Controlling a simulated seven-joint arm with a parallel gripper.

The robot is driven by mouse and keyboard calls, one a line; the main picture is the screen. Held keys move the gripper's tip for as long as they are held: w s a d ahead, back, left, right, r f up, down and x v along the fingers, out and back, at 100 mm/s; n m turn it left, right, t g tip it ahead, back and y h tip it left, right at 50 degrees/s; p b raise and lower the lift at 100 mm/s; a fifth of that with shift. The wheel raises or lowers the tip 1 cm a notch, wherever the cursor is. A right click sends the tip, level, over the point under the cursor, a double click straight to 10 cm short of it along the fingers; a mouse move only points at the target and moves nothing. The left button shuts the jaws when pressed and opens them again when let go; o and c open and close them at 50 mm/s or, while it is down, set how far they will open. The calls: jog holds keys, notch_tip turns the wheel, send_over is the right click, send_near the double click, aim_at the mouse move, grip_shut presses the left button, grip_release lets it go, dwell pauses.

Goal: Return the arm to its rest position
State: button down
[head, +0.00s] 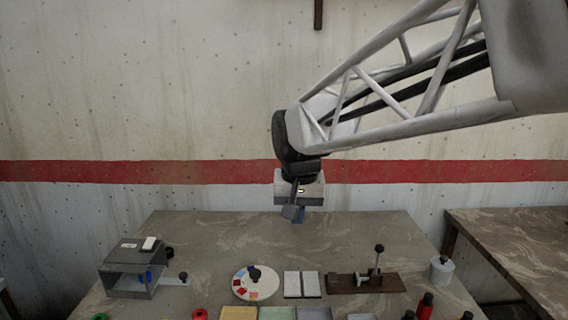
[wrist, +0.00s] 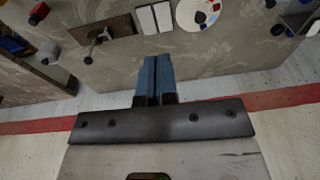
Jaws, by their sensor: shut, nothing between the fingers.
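My gripper (head: 298,215) hangs from my arm above the far part of the table in the head view, clear of everything on it. In the wrist view my gripper (wrist: 154,62) shows two blue fingers side by side, shut with nothing between them. The table (head: 200,235) is a grey-brown marbled top. No object touches the gripper.
On the table stand a grey box device (head: 130,282), a white dial disc (head: 240,289), two white plates (head: 301,284), a brown board with a lever (head: 365,283) and a white jar (head: 441,269). Small trays (head: 277,313) line the front. A second table (head: 515,240) stands right.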

jog(key=s+d+f, duration=0.4)
jog(key=s+d, duration=0.4)
jog(key=s, duration=0.3)
jog(key=s+d+f, duration=0.5)
jog(key=s+d, duration=0.2)
jog(key=s, duration=0.4)
jog(key=shift+s+d+t+h, duration=0.15)
jog(key=shift+d+t+h, duration=0.15)
jog(key=shift+d+t, duration=0.1)
